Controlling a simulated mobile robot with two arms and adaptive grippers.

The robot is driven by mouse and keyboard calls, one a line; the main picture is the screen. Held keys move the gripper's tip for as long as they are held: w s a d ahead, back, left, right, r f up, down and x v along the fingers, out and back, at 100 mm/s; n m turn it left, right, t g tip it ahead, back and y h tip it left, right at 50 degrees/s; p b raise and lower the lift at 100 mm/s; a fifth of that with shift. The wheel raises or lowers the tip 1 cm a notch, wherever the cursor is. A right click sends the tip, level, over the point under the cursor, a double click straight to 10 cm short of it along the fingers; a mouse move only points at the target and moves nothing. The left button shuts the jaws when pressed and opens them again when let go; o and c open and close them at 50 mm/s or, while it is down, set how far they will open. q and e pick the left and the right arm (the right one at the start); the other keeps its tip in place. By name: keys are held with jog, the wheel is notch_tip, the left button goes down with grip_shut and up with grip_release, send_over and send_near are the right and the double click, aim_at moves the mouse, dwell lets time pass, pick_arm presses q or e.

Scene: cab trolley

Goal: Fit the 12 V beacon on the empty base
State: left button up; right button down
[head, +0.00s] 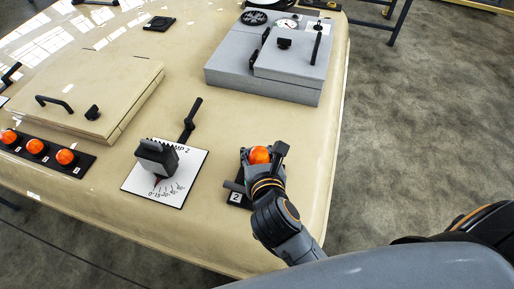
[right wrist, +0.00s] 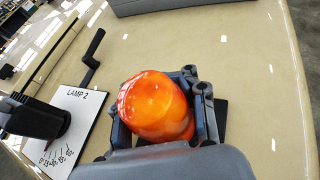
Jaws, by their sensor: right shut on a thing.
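An orange beacon (head: 259,155) is held in my right gripper (head: 264,168) above a black base marked 2 (head: 236,198). The beacon's dome also shows in the right wrist view (right wrist: 155,106), between the fingers of the right gripper (right wrist: 165,118). The gripper hides the beacon's foot and most of the base, so I cannot tell whether they touch. Three more orange beacons (head: 35,146) stand in a row on a black strip (head: 82,166) at the left. Their voltage markings are not readable. My left gripper is not in view.
The LAMP 2 plate (head: 190,165) with an angle scale carries a grey and black lamp (head: 156,158) left of the base; a black lever (head: 190,120) stands behind. A grey box (head: 290,85) and beige hatch (head: 100,90) lie farther back. The panel's right edge is close.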

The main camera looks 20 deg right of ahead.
jog(key=shift+f, duration=0.45)
pick_arm(q)
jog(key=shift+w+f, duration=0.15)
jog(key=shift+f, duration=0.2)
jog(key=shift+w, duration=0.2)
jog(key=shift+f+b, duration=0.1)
jog(key=shift+b, duration=0.2)
pick_arm(e)
jog(key=shift+f, duration=0.25)
jog(key=c, duration=0.7)
grip_release()
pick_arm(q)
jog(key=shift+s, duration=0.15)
